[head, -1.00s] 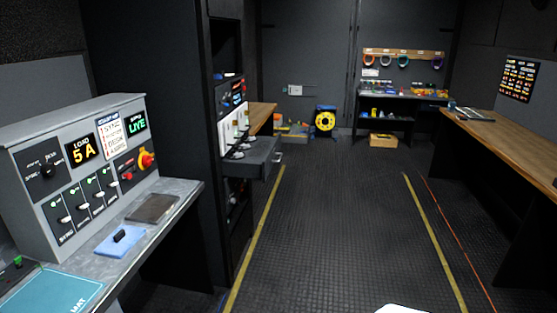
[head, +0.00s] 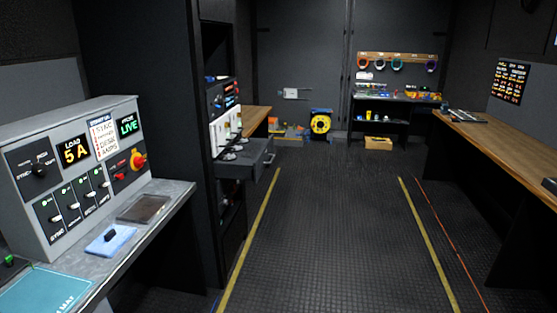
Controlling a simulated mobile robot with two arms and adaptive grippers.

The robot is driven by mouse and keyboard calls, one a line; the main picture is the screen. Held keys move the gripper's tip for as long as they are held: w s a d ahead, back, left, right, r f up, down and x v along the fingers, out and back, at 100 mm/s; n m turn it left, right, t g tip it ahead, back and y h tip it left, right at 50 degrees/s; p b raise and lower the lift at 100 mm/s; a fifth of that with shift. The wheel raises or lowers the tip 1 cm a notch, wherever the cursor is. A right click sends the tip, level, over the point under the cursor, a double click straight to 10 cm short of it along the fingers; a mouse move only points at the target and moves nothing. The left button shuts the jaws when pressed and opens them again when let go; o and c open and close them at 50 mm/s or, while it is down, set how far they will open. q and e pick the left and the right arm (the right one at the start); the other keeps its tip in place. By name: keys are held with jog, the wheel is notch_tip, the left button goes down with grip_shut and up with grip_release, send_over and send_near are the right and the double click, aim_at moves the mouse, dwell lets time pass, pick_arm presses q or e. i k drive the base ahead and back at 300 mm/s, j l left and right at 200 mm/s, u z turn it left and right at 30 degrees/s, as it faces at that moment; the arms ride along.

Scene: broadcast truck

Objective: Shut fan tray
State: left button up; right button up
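The fan tray looks to be the dark drawer-like tray (head: 246,160) in the equipment rack (head: 222,200) left of the middle in the head view. It sticks out to the right from the rack front, with a small light handle (head: 270,159) at its outer end. Light-coloured panels and small parts stand at its rack end; I cannot make out their details. Neither of my grippers is in view.
A control desk (head: 165,211) with a grey switch panel (head: 75,165) stands at the near left. A wooden bench (head: 510,150) runs along the right. The dark floor between the yellow lines is clear.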

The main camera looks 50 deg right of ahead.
aim_at(245, 158)
jog(key=l+z, duration=0.1)
jog(key=z, duration=0.4)
jog(key=i+z, duration=0.1)
jog(key=z, duration=0.4)
jog(key=i+z, duration=0.1)
jog(key=z, duration=0.35)
jog(key=i+l, duration=0.1)
jog(key=i, duration=0.6)
jog(key=i+l, duration=0.15)
jog(key=i, duration=0.5)
jog(key=z, duration=0.05)
